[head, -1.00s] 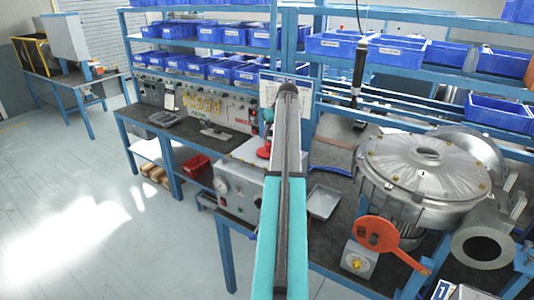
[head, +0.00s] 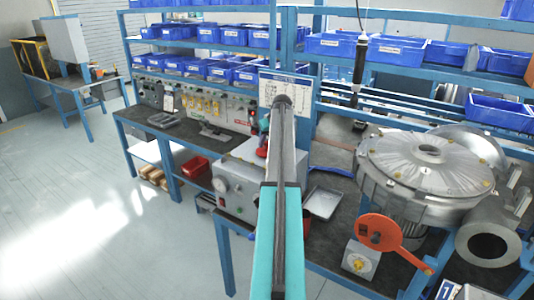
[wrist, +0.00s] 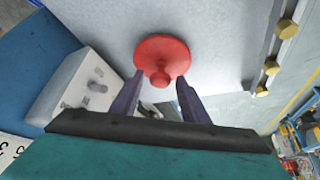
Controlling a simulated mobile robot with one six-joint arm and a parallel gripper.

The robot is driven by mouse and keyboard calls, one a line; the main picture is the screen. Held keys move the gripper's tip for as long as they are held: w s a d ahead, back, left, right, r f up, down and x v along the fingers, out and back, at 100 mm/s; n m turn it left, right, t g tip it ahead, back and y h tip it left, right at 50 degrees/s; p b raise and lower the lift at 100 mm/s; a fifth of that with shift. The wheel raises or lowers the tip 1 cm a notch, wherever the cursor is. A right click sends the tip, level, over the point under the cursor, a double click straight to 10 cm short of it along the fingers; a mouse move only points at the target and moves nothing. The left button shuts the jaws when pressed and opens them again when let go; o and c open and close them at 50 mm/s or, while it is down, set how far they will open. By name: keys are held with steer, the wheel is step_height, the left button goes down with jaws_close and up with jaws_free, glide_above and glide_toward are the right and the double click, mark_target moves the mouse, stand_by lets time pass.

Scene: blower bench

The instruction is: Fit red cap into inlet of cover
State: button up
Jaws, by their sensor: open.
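The red cap (wrist: 162,55) is a round disc with a small knob, in the upper middle of the wrist view against a pale grey surface. In the head view a red patch that looks like it (head: 261,152) shows beside my arm, above the grey box. My gripper (wrist: 160,77) is open, with its two dark fingers either side of the knob; I cannot tell whether they touch it. In the head view my arm hides most of the gripper. The silver cover (head: 400,165) tops the blower at right, its round inlet (head: 428,149) open at the centre.
The grey box (head: 236,188) with a gauge stands left of my arm. A metal tray (head: 322,203) lies between arm and blower. An orange lever disc (head: 378,232) stands before the blower. Shelves with blue bins (head: 398,51) run behind; a black tool (head: 359,60) hangs down.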

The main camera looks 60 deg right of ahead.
steer(key=shift+c, duration=0.3)
steer(key=c, duration=0.9)
steer(key=shift+r+p, duration=0.55)
steer(key=shift+r, duration=1.35)
